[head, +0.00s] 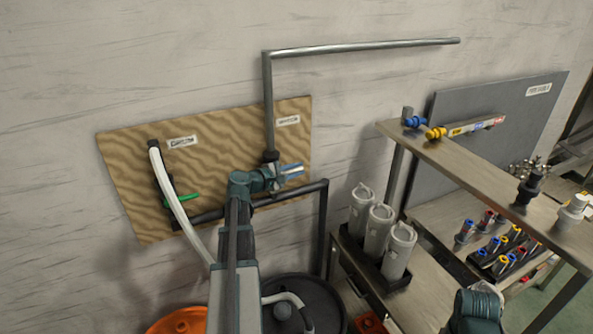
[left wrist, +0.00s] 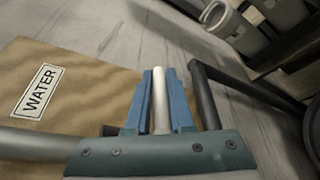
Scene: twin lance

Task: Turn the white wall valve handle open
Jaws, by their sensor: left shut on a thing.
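The white valve handle (left wrist: 160,100) shows in the left wrist view as a pale bar between the two blue fingers of my left gripper (left wrist: 163,95). The fingers lie along both its sides and are shut on it. In the head view my left gripper (head: 290,171) is at the wall panel, beside the lower end of the grey metal pipe (head: 269,110); the gripper and arm hide most of the valve there. How far the handle is turned cannot be told. My right gripper is out of view.
A green handle (head: 182,199) sits on the left pipe of the brown panel (head: 130,150), near a white hose (head: 175,200). A dark pipe (head: 322,230) runs down right of my gripper.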

